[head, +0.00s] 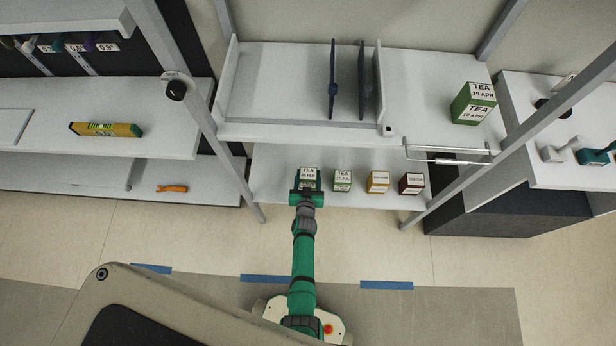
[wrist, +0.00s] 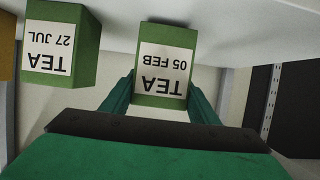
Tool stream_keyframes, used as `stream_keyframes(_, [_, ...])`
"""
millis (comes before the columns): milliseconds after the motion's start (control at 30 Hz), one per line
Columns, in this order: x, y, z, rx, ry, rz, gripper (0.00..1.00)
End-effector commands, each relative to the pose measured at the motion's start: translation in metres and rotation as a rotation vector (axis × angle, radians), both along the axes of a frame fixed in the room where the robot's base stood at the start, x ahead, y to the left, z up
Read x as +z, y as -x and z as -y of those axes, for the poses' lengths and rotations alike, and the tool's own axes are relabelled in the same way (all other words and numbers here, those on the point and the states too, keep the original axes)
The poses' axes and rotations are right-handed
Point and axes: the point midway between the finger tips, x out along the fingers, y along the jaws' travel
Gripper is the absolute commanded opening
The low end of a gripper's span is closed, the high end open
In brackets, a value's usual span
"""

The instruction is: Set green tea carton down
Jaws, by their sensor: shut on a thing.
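The green tea carton (wrist: 163,64) labelled "TEA 05 FEB" is between the fingers of my gripper (wrist: 160,100) in the wrist view. My gripper is shut on it. In the head view the same carton (head: 309,174) is at the left end of a row on the lower shelf (head: 275,190), with my gripper (head: 307,192) at its front. Whether its base touches the shelf cannot be told. A second green tea carton (head: 342,180), labelled "TEA 27 JUL", stands just to its right; it also shows at the left of the wrist view (wrist: 60,45).
A yellow carton (head: 378,182) and a brown carton (head: 411,184) stand further right on the lower shelf. A larger green tea box (head: 473,103) is on the upper shelf (head: 430,85). A metal post (head: 225,150) stands to the left. The shelf left of the held carton is clear.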

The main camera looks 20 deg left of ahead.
Motion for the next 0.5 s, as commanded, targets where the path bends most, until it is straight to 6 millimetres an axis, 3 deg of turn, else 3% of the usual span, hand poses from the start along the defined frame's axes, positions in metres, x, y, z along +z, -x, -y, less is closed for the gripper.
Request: stream_keyframes(500, [-0.0091, 0.0005, -0.0011, 0.001, -0.002, 0.0, 0.3])
